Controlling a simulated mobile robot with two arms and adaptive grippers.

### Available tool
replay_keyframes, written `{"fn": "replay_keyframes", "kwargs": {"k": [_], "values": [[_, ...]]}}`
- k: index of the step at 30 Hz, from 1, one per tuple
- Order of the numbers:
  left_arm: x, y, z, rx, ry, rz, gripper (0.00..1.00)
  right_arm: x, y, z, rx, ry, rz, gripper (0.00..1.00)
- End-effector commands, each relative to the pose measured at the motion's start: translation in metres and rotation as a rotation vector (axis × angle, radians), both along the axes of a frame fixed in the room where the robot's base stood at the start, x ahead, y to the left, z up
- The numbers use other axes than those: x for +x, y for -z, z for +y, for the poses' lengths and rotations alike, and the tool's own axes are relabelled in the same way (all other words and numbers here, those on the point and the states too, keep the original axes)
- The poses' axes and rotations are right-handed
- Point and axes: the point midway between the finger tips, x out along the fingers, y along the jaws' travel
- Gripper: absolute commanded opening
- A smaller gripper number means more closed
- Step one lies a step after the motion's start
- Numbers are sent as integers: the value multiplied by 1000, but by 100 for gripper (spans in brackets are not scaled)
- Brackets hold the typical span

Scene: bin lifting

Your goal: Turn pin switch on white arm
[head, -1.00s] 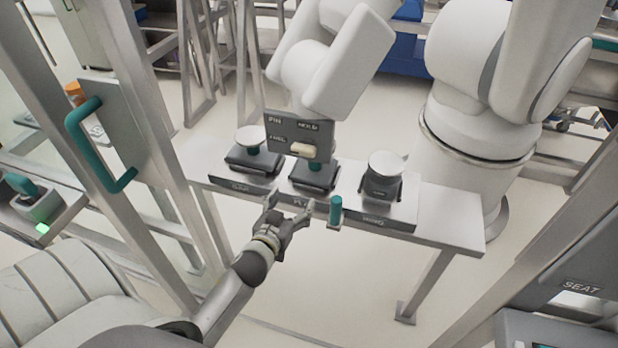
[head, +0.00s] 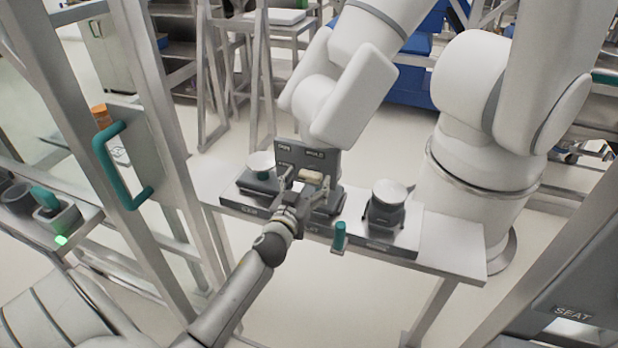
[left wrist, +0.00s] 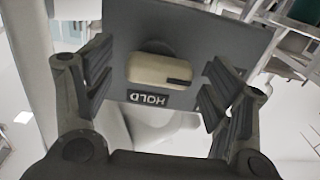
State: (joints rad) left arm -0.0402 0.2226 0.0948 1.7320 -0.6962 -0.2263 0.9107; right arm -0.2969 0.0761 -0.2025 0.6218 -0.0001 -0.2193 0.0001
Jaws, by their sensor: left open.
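The white arm (head: 352,95) hangs over the bench and carries a dark grey plate (head: 325,157) with the cream pin switch (head: 311,176) on its face. In the left wrist view the pin switch (left wrist: 162,69) is a rounded cream knob with a dark mark at its right end, above a HOLD label (left wrist: 148,99). My left gripper (head: 306,184) is open in front of the plate; its fingers (left wrist: 156,84) stand on both sides of the knob, with gaps on each side. My right gripper is not in view.
The bench (head: 452,243) holds a row of dark stands, two with white discs (head: 391,192). A teal upright handle (head: 339,236) stands at its front edge, right of my left gripper. A metal frame with a teal door handle (head: 122,166) rises on the left.

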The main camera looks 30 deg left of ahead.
Motion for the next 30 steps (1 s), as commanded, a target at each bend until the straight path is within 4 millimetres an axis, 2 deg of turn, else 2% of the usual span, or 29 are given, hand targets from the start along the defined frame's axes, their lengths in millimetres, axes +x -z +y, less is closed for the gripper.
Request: {"fn": "replay_keyframes", "kwargs": {"k": [6, 15, 25, 30], "values": [[13, 0, 3, 0, 1, 0, 77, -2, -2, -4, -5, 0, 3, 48], [14, 0, 3, 0, 1, 1, 76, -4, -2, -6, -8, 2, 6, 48], [14, 0, 3, 0, 1, 1, 33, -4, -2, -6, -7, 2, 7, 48], [14, 0, 3, 5, 1, 2, 31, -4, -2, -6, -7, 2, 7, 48]]}}
